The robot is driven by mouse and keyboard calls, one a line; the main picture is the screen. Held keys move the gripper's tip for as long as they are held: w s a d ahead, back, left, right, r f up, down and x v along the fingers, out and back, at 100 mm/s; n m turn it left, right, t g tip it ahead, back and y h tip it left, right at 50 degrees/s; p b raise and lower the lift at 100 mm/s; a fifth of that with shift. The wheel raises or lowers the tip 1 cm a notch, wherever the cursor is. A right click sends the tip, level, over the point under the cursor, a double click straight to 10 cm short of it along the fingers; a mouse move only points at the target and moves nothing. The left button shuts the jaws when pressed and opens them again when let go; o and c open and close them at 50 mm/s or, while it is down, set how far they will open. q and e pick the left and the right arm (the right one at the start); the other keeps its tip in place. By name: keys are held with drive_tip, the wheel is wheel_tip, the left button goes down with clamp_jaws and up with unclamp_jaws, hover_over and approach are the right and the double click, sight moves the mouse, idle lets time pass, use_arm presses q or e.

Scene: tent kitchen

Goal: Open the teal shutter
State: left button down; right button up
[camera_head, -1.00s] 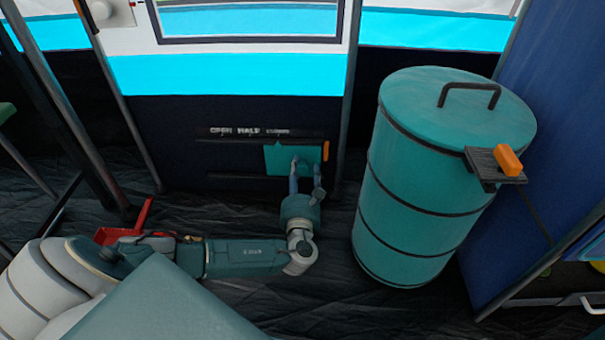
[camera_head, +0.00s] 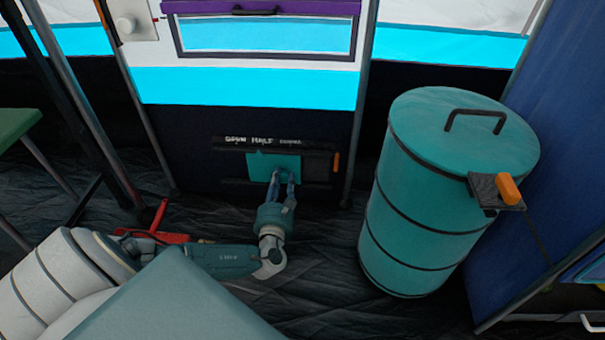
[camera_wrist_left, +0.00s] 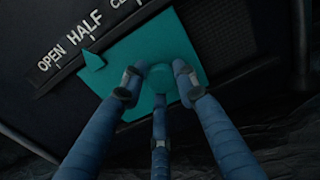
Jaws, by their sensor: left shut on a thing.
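The teal shutter (camera_head: 262,165) is a flat plate on a dark panel low on the wall, between two horizontal rails. Its small pointer sits close to the HALF mark; the wrist view also shows the plate (camera_wrist_left: 120,60) and this pointer. The label (camera_head: 263,141) reads OPEN at the left, HALF in the middle and a partly hidden word at the right. My left gripper (camera_head: 284,175) is shut on the shutter's round teal knob (camera_wrist_left: 165,78), with its blue fingers around it in the wrist view. My right gripper is not in view.
A dark gap (camera_head: 318,168) lies between the shutter and an orange block (camera_head: 336,161) at the right. A tall teal drum (camera_head: 420,220) stands right of my arm. A red dustpan (camera_head: 160,236) lies on the floor at the left, beside my arm.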

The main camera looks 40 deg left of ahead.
sight(260, 168)
use_arm(q)
drive_tip(key=s+a, duration=0.1)
drive_tip(key=a, duration=0.1)
drive_tip(key=s+a+p, duration=0.1)
drive_tip(key=a, duration=0.1)
drive_tip(key=s+a, duration=0.1)
drive_tip(key=a, duration=0.1)
drive_tip(key=shift+s+a+r, duration=0.1)
drive_tip(key=shift+s+r, duration=0.05)
drive_tip(key=shift+s, duration=0.2)
drive_tip(key=c, duration=1.3)
unclamp_jaws()
drive_tip(key=shift+s, duration=0.1)
drive_tip(key=shift+c, duration=0.2)
drive_tip(key=shift+s+d, duration=0.25)
drive_tip(key=shift+s, duration=0.05)
drive_tip(key=v, duration=1.1)
drive_tip(key=shift+s, duration=0.2)
drive_tip(key=shift+a, duration=0.1)
